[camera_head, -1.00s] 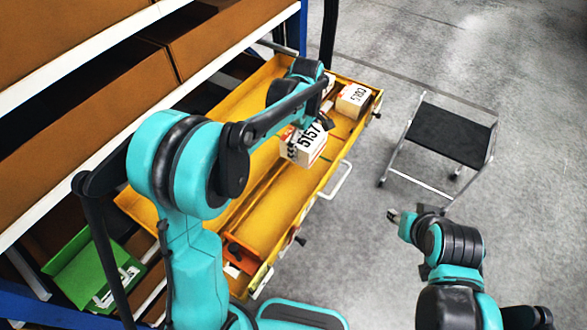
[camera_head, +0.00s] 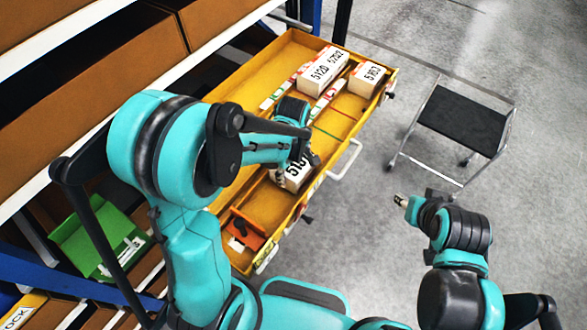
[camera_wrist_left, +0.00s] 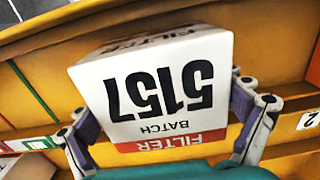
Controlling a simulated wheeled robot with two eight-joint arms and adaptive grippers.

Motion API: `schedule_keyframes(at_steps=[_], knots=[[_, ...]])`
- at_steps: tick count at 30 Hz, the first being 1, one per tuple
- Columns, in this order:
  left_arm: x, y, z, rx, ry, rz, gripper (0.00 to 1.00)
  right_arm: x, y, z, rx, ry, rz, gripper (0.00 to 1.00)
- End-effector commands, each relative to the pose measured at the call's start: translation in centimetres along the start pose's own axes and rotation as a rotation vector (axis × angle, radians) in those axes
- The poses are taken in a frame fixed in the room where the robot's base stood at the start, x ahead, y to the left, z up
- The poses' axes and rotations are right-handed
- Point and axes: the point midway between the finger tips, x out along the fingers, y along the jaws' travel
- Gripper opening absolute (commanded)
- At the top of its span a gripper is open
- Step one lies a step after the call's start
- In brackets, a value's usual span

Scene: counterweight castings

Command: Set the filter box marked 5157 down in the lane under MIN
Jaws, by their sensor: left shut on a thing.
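The white filter box marked 5157 (camera_head: 292,178) is in my left gripper (camera_head: 306,162), over the near part of the yellow drawer (camera_head: 250,78). The left wrist view shows the box (camera_wrist_left: 160,88) with its label upside down, between the two fingers of my left gripper (camera_wrist_left: 170,125). I cannot tell whether the box touches the drawer floor. My right gripper (camera_head: 402,200) is off to the right of the drawer, above the floor, too small to judge.
White boxes marked 5120 and 5202 (camera_head: 322,70) and one marked 5163 (camera_head: 367,78) stand at the drawer's far end. An orange tray (camera_head: 243,232) lies at the near end. A green bin (camera_head: 98,238) is on the left.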

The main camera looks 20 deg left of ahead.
Motion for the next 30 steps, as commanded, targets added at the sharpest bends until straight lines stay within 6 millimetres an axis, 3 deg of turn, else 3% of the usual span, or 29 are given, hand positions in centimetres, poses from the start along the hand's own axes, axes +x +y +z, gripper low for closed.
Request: schedule_keyframes(at_steps=[11,12,13,25,30], knots=[[0.5,0.0,0.0,0.000,0.000,0.000,0.57,0.3,0.0,0.2,0.000,0.000,0.000,0.40],[0.6,0.0,0.0,0.000,0.000,0.000,0.97,0.3,0.0,0.2,0.000,0.000,0.000,0.40],[0.5,0.0,0.0,0.000,0.000,0.000,1.00,0.3,0.0,0.2,0.000,0.000,0.000,0.40],[0.0,0.0,0.0,0.000,0.000,0.000,1.00,-0.1,0.0,-0.1,0.000,0.000,0.000,0.40],[-2.6,0.0,0.0,0.000,0.000,0.000,1.00,-0.6,0.0,-0.4,0.000,0.000,0.000,0.40]])
